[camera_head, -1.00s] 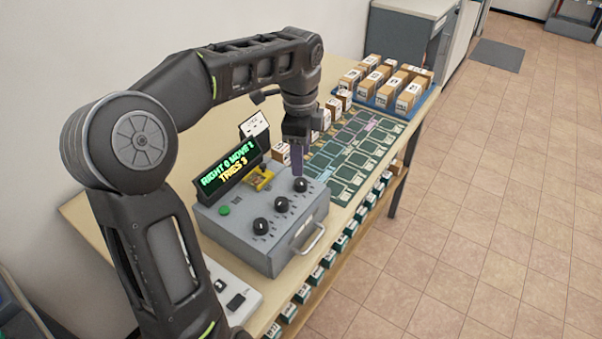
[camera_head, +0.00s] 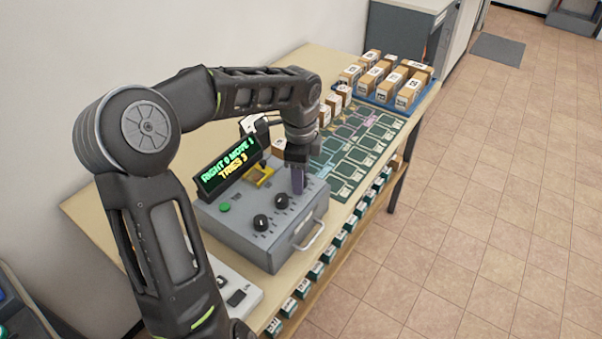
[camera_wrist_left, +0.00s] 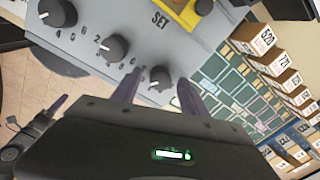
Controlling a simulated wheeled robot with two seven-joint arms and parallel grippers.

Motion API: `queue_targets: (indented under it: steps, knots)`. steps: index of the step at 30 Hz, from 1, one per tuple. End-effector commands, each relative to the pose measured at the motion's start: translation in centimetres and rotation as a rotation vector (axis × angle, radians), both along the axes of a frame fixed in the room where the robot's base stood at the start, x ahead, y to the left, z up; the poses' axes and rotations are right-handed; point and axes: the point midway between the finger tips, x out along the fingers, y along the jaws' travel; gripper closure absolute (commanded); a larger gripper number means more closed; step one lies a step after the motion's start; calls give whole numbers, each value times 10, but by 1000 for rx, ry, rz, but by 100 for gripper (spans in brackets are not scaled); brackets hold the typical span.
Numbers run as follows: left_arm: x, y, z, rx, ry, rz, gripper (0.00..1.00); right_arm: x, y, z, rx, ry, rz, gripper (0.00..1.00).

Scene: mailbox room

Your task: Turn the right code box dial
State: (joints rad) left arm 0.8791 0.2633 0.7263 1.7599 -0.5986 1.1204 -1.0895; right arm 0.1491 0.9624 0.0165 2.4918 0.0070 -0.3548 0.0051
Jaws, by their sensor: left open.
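The grey code box (camera_head: 262,248) stands on the table with a row of black dials. Its left dial (camera_head: 261,222) and middle dial (camera_head: 281,201) show in the head view; the right dial is hidden there behind my left gripper (camera_head: 298,190). In the left wrist view the right dial (camera_wrist_left: 160,78) shows between the two open purple fingers of my left gripper (camera_wrist_left: 158,92). Whether they touch it I cannot tell. The box's display (camera_head: 229,168) reads RIGHT, MOVE and TRIES 3. My right gripper (camera_wrist_left: 52,112) shows partly at the wrist view's lower left, its opening unclear.
A green button (camera_head: 224,207) and a yellow part (camera_head: 259,176) sit on the box top; a metal handle (camera_head: 312,236) is on its front. A green grid mat (camera_head: 350,150) lies beyond, with a blue tray (camera_head: 410,105) of cartons behind. A white switch panel (camera_head: 246,290) is nearer.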

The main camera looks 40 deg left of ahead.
Motion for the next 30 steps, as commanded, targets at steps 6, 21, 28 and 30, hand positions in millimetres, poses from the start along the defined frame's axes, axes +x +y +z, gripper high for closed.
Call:
queue_targets:
  steps: [6,21,28,30]
  knots:
    - [0,0,0,0,0,0,62,0,0,0,0,0,0,64]
    - [0,0,1,0,-1,0,100,0,0,0,0,0,0,64]
    - [0,0,1,0,-1,2,100,0,0,0,0,0,0,64]
    - [0,0,1,0,-1,8,100,0,0,-1,0,0,0,64]
